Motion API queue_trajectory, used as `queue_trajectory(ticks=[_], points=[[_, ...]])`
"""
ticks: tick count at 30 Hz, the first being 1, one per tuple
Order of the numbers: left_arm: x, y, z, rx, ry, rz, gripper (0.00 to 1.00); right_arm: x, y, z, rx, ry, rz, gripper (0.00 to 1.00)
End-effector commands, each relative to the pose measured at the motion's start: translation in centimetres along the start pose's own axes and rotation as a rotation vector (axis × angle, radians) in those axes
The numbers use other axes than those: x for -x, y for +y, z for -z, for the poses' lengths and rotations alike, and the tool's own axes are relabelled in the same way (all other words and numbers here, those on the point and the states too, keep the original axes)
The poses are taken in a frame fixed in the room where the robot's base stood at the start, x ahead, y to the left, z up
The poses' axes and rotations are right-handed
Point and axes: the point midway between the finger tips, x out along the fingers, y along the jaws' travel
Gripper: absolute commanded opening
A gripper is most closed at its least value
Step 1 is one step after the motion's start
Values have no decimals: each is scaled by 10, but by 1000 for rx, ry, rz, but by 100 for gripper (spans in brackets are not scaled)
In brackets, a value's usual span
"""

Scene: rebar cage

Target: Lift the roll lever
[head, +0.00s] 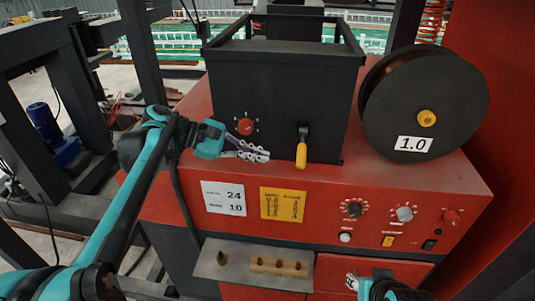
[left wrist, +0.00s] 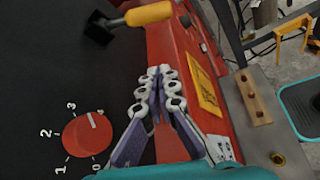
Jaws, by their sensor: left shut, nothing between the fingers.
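The roll lever (head: 301,152) has a yellow handle on a black pivot and hangs downward on the front of the black box. It also shows at the top of the left wrist view (left wrist: 148,14), where its handle points right. My left gripper (head: 264,154) is shut and empty, just left of the lever and apart from it. Its fingertips meet in the left wrist view (left wrist: 160,74). My right gripper (head: 378,288) is only partly in view at the bottom edge of the head view, and its fingers are not clear.
A red dial (head: 245,126) sits on the black box (head: 280,85), left of the lever. A black wire spool (head: 425,100) marked 1.0 stands to the right. Below are a yellow label (head: 283,204), control knobs (head: 404,213) and a metal shelf (head: 225,256) with a wooden block (head: 278,266).

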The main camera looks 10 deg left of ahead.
Motion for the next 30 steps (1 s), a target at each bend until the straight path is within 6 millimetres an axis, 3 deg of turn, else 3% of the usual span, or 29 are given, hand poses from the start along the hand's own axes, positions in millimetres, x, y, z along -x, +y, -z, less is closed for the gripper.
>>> queue_trajectory(ticks=[12, 19, 30], points=[[-87, 0, -2, -2, -2, 3, 0, 11, 0, 8, 0, 0, 0, 40], [-71, 0, -33, -1, 0, 0, 0, 22, 0, 16, 0, 0, 0, 40], [-70, 0, -38, -2, 0, 0, 0, 22, 0, 16, 0, 0, 0, 40]])
